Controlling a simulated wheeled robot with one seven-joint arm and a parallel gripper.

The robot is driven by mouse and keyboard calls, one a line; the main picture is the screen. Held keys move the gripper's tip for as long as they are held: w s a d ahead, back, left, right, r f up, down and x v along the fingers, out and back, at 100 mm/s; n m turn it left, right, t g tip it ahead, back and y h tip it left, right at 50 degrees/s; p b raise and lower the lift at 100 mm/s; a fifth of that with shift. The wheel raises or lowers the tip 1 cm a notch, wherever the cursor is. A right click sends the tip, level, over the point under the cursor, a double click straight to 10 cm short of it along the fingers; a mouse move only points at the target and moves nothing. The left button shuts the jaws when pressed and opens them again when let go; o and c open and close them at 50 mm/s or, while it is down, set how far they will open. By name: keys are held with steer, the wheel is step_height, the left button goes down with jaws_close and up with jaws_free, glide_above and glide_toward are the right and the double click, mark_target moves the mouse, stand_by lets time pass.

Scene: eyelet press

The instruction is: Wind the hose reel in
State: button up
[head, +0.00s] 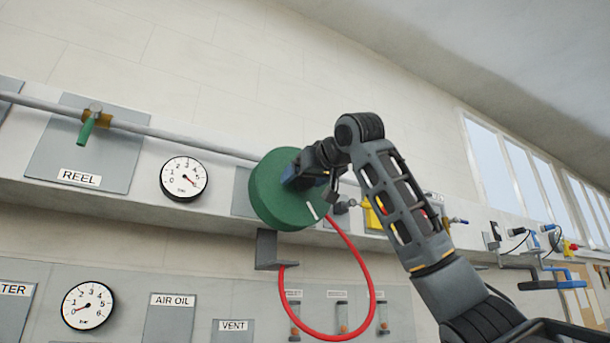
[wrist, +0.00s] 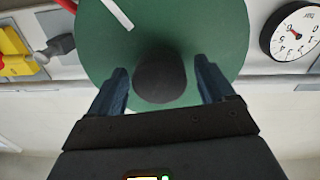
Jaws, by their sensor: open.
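The hose reel (head: 268,193) is a green disc on the wall panel, with a white stripe on its face. It fills the upper middle of the wrist view (wrist: 105,55). A dark round knob (wrist: 160,75) stands out from its face. My gripper (wrist: 161,68) is open, with one blue-grey finger on each side of the knob and a gap visible on both sides. In the head view my gripper (head: 300,184) is in front of the reel and hides part of it. A red hose (head: 368,275) hangs in a long loop below the reel.
A grey bracket (head: 268,250) is under the reel. A gauge (head: 184,179) and a green-handled valve (head: 88,127) above the REEL label (head: 80,177) are to the left. A yellow fitting (wrist: 14,55) and a grey knob (wrist: 58,46) are close by in the wrist view.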

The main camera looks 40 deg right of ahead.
steer(key=c, duration=1.5)
steer(key=shift+a, duration=0.1)
